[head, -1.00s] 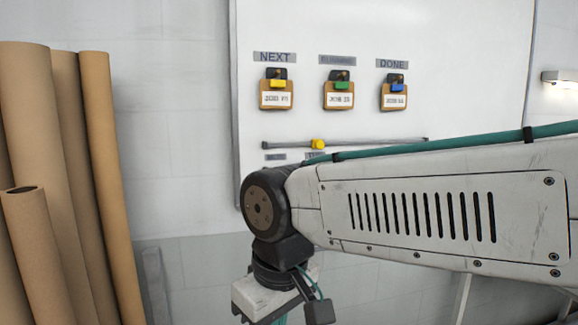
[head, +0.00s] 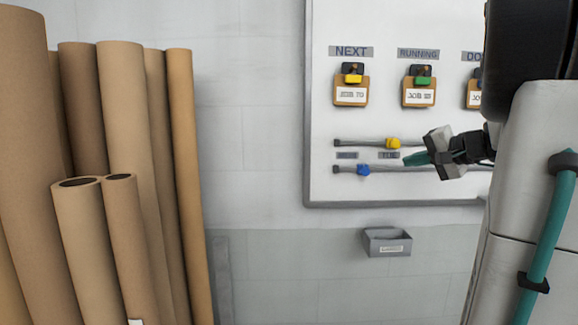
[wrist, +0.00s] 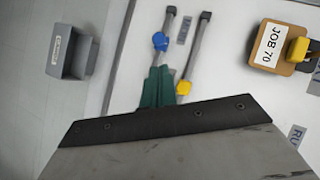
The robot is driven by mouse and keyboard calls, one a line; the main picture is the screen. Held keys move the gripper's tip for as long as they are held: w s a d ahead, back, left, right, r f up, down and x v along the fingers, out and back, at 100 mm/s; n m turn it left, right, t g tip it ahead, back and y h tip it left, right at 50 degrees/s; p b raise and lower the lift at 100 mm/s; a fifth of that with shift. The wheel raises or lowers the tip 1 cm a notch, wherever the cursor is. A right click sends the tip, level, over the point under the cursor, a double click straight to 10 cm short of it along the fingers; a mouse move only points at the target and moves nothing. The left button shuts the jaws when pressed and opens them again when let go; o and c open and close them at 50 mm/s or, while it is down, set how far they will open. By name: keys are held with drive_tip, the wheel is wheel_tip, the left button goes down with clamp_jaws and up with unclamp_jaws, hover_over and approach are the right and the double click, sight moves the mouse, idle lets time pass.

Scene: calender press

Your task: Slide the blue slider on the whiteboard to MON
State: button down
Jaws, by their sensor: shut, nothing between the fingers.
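The blue slider (head: 363,169) sits near the left end of the lower rail on the whiteboard (head: 420,190). The yellow slider (head: 392,143) sits on the upper rail, up and to the right. The fingers cover part of the lower rail.
Job cards (head: 351,90) hang on clips above the rails, under headings such as NEXT and RUNNING. A grey tray (head: 387,243) is on the wall below the board. Tall brown rolls (head: 105,110) stand at the left. The wall between is clear.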

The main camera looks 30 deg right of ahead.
drive_tip(key=s+d, duration=0.1)
drive_tip(key=d, duration=0.2)
approach(364, 170)
drive_tip(key=w+d, duration=0.2)
drive_tip(key=d, duration=0.3)
drive_tip(key=shift+m+t+h, duration=0.3)
drive_tip(key=shift+m+h, duration=0.1)
drive_tip(key=shift+h, duration=0.1)
drive_tip(key=w+a+f, duration=0.2)
drive_tip(key=w+a, duration=0.1)
drive_tip(key=shift+w+f, duration=0.15)
drive_tip(key=shift+d, duration=0.1)
